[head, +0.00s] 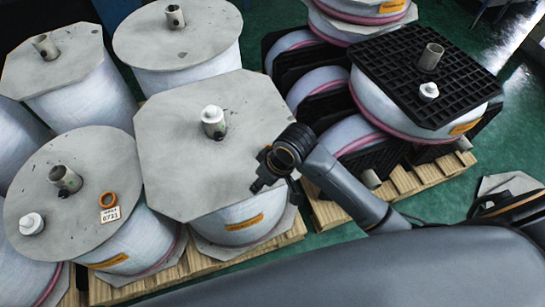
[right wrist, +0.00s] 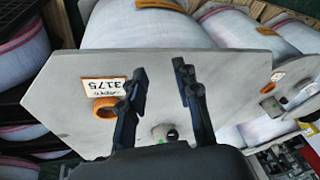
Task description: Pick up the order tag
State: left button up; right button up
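In the right wrist view, a white order tag (right wrist: 103,86) marked 3175, upside down, lies on a grey octagonal spool plate (right wrist: 70,120) next to an orange ring (right wrist: 105,107). My right gripper (right wrist: 161,69) is open and empty, its fingers apart above this plate. The left finger in the picture overlaps the tag's edge and ring. In the head view my right gripper (head: 268,170) hangs over the right edge of the plate (head: 170,150) and hides this tag. Another tag (head: 109,214), marked 0721, lies beside an orange ring (head: 107,199) on the round left spool. My left gripper is not in view.
A tube with a white cap (head: 213,116) stands up from the middle plate. The round plate carries a tube (head: 65,179) and a white cap (head: 31,224). Black-topped spools (head: 395,75) stand to the right. Green floor (head: 440,200) shows at right.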

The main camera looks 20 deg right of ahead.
jog(key=shift+n+g+h, duration=0.6)
jog(key=w+r, duration=0.1)
jog(key=w, duration=0.1)
jog(key=w+d+r, duration=0.1)
jog(key=w+r, duration=0.2)
jog(key=w, duration=0.2)
jog(key=shift+d+r, duration=0.25)
jog(key=shift+r, duration=0.15)
jog(key=w+d+r+g+h, duration=0.1)
jog(key=w+d+r+h, duration=0.1)
jog(key=w+d+r, duration=0.4)
jog(key=shift+m, duration=0.3)
jog(key=f, duration=0.8)
jog(key=s+f, duration=0.1)
jog(key=f, duration=0.3)
jog(key=shift+s+f+b, duration=0.1)
jog(key=shift+f+b, duration=0.3)
grip_shut()
